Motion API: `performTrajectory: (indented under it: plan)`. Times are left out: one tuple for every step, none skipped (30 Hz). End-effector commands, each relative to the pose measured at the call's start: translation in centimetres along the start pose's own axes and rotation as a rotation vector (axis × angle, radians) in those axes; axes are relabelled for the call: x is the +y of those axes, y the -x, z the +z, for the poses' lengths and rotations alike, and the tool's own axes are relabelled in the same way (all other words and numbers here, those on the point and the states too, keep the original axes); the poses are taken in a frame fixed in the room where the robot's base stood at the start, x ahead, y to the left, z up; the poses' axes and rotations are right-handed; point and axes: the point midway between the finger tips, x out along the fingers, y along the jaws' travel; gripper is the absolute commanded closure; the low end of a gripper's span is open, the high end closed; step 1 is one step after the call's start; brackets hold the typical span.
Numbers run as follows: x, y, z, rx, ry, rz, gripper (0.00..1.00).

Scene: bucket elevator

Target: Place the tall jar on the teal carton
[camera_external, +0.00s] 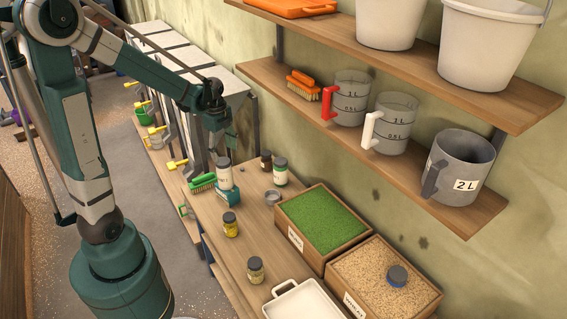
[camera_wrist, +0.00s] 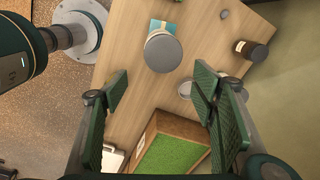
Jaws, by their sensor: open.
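The tall jar (camera_external: 224,176), pale with a grey lid, appears to stand upright on the teal carton (camera_external: 229,199), whose front shows below the jar's base. In the wrist view the jar's round grey lid (camera_wrist: 163,53) faces the camera and the teal carton (camera_wrist: 167,25) shows just beyond it. The lid hides much of the carton and the contact between them. My gripper (camera_wrist: 162,86) is open and empty, its two fingers spread apart with the jar ahead of them and not between them. In the external view my gripper (camera_external: 223,145) is just above the jar.
Yellow jars (camera_external: 230,225) and crates (camera_external: 318,262) are nearer. A shelf (camera_external: 440,185) overhangs the right.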

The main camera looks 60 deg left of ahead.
Motion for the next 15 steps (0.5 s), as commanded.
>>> performTrajectory:
  plan:
    - [0.5,0.7,-0.7,0.0,0.021,-0.011,0.42]
    - [0.6,1.1,-1.1,0.001,0.036,-0.02,0.42]
    - [0.9,1.6,-1.6,0.002,0.058,-0.031,0.42]
    - [1.1,2.0,-2.0,0.003,0.076,-0.039,0.42]
    - [1.4,2.4,-2.4,0.004,0.094,-0.048,0.42]
    - [1.6,2.9,-2.9,0.006,0.117,-0.06,0.42]
    - [1.9,3.3,-3.3,0.008,0.135,-0.068,0.42]
    - [2.1,3.7,-3.7,0.01,0.153,-0.077,0.42]
    - [2.4,4.2,-4.2,0.014,0.177,-0.089,0.42]
    - [2.6,4.5,-4.6,0.017,0.194,-0.097,0.42]
    - [2.9,4.9,-5.0,0.02,0.212,-0.105,0.42]
    - [3.2,5.4,-5.4,0.025,0.236,-0.117,0.42]
    - [3.5,5.7,-5.8,0.028,0.254,-0.125,0.42]
    - [3.8,6.1,-6.2,0.032,0.272,-0.133,0.42]
    - [4.1,6.5,-6.7,0.038,0.295,-0.144,0.42]
